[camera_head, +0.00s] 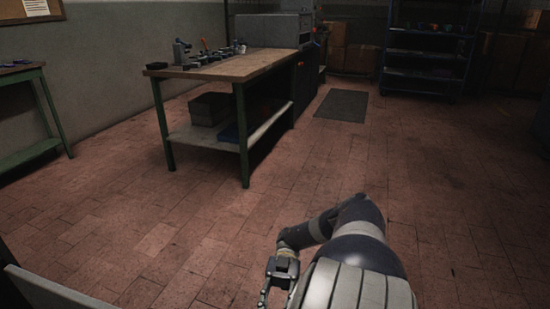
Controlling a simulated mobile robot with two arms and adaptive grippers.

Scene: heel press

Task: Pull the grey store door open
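No grey store door can be clearly made out in the head view. A pale grey panel edge (52,290) with a dark side shows in the bottom left corner. I cannot tell whether it is part of the door. My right arm comes up from the bottom, right of centre, and bends back down to the left. My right gripper (277,289) is at the bottom edge over the floor, partly cut off, so its fingers do not show clearly. It is well to the right of the pale panel. My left gripper is not in view.
A wooden-topped workbench (225,66) with green legs stands ahead, with tools on top and dark boxes on its lower shelf. Another green-legged table (22,77) is at the left wall. A blue shelf rack (430,45) stands at the back. The brick floor between is clear.

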